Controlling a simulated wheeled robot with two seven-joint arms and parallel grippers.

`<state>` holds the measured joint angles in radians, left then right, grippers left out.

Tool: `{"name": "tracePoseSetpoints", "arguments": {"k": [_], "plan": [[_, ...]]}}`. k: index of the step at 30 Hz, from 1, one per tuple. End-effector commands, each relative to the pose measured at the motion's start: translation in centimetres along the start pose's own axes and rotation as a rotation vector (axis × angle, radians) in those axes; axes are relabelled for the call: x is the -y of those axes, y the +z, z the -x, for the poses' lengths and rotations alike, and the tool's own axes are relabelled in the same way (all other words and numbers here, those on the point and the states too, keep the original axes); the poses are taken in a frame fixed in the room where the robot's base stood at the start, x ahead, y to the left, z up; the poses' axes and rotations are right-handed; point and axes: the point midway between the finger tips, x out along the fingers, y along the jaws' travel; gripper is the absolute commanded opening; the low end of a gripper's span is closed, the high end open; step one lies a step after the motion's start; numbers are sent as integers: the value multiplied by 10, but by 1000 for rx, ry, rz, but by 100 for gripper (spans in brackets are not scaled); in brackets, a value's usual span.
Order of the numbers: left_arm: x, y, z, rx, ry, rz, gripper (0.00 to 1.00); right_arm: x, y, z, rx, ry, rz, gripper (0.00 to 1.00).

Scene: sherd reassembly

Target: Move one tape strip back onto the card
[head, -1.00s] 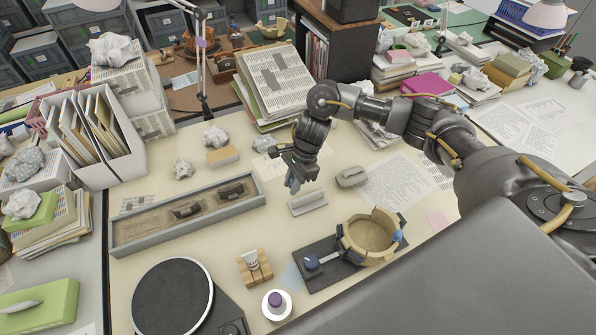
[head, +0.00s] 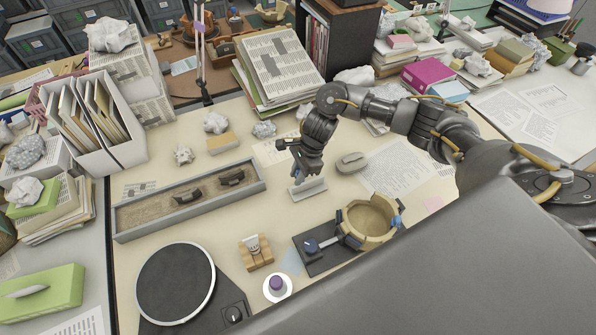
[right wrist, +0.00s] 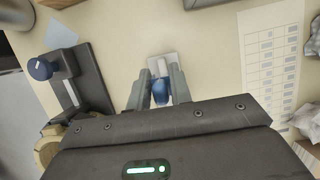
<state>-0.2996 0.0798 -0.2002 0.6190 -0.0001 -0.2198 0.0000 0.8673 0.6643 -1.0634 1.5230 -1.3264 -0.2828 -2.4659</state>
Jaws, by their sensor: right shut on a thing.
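The white card (head: 309,189) lies on the cream table in the middle of the head view, looking like a pale narrow slab. In the right wrist view the card (right wrist: 163,65) lies just beyond and partly under the fingertips (right wrist: 159,92). I cannot tell whether the strip touches the card. The fingers hide part of both. My left gripper is not in view.
A beige sherd vessel (head: 368,221) stands on a dark base with a blue knob (head: 311,246). A sand tray (head: 136,232) lies left.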

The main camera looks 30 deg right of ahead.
Motion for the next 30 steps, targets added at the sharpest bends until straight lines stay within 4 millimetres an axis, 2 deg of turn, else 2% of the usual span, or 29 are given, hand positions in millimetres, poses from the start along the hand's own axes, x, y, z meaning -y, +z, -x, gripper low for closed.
{"name": "tracePoseSetpoints", "arguments": {"k": [8, 30], "plan": [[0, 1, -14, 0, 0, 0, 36, 1, -7, -22, 1, -2, 1, 12], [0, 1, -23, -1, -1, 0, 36, 0, -7, -22, 1, 0, 1, 12]]}}
